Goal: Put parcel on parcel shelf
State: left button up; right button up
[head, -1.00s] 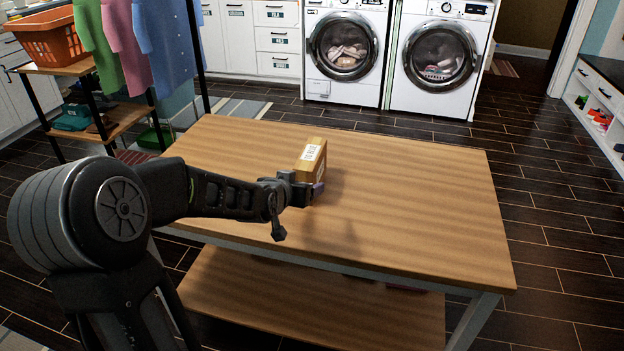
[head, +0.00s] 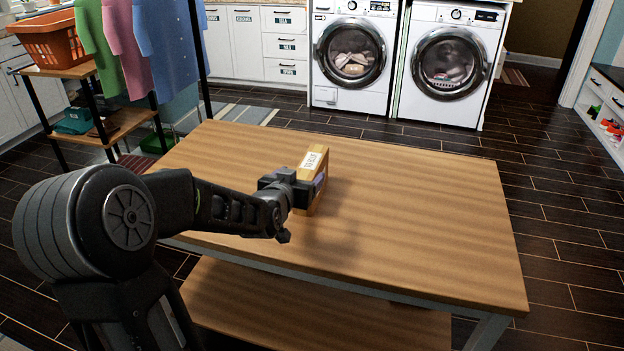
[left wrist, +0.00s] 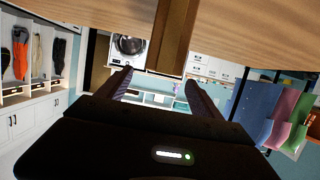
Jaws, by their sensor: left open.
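The parcel (head: 313,160) is a small brown box with a white label on top, standing on the wooden table (head: 420,220). My left gripper (head: 303,186) is open at the parcel's near side, and a purple finger pad shows against the box. The parcel (left wrist: 172,38) also shows in the left wrist view, in front of the open fingers of my left gripper (left wrist: 160,86). I cannot tell whether the pads touch it. My right gripper is not in view. I cannot tell which shelf is the parcel shelf.
The tabletop around the parcel is clear, and a lower board (head: 320,310) sits under it. A rack with an orange basket (head: 50,38) and hanging shirts (head: 172,45) stands at the left. Two washing machines (head: 350,60) are at the back. A shoe shelf (head: 605,125) is at the right.

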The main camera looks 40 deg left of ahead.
aim_at(307, 170)
pick_arm(q)
jog(key=shift+x, duration=1.35)
jog(key=shift+w, duration=0.1)
jog(key=p+x, duration=0.1)
jog(key=x, duration=0.4)
jog(key=shift+a+f, duration=0.15)
jog(key=shift+c, duration=0.4)
grip_shut()
